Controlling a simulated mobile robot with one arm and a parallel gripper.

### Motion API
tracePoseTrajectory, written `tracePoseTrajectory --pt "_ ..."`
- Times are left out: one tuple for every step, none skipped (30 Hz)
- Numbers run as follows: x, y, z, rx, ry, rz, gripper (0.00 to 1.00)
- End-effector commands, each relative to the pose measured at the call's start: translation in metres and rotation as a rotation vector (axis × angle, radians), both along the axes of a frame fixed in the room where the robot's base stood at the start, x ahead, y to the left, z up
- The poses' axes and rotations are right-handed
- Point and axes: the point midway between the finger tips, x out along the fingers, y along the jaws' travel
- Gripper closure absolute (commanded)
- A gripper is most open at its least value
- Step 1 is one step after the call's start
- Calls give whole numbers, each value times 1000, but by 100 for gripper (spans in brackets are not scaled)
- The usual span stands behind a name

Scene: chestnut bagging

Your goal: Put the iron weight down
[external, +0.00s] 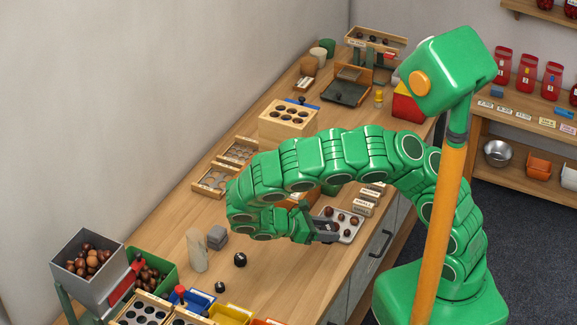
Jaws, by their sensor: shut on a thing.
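My gripper (325,229) is at the end of my green arm, above the near side of the wooden counter (283,272), beside a metal tray of chestnuts (349,226). Its dark jaws are shut on a small dark thing, which I take to be the iron weight; the jaws mostly hide it and its outline is hard to make out. Two other black weights stand on the counter to the left, a larger one (240,260) and a smaller one (220,287). Whether the held weight touches anything below cannot be told.
A grey block (217,237) and a pale upright bag (196,250) stand left of the weights. A grey hopper of chestnuts (87,265) is at the lower left. Small labelled boxes (364,207) stand behind the tray. Bare counter lies between the black weights and my gripper.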

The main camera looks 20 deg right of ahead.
Motion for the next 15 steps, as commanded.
tracePoseTrajectory --pt "0 0 3 -2 -2 39 100" --pt "1 0 4 -1 -3 63 100" --pt "3 0 6 -2 -2 94 100" --pt "3 1 7 -2 -1 116 100" --pt "5 2 8 -1 -2 142 100" --pt "6 2 9 0 -2 175 100" --pt "7 2 11 -1 0 198 100" --pt "8 2 13 -4 0 222 100" --pt "9 3 14 -3 -1 254 100" --pt "11 5 15 -1 0 281 100" --pt "13 6 17 0 0 308 100" --pt "14 8 19 -1 0 342 100" --pt "15 9 21 -2 -1 367 100" --pt "17 11 23 -2 -1 396 100" --pt "19 13 26 -1 0 431 100"
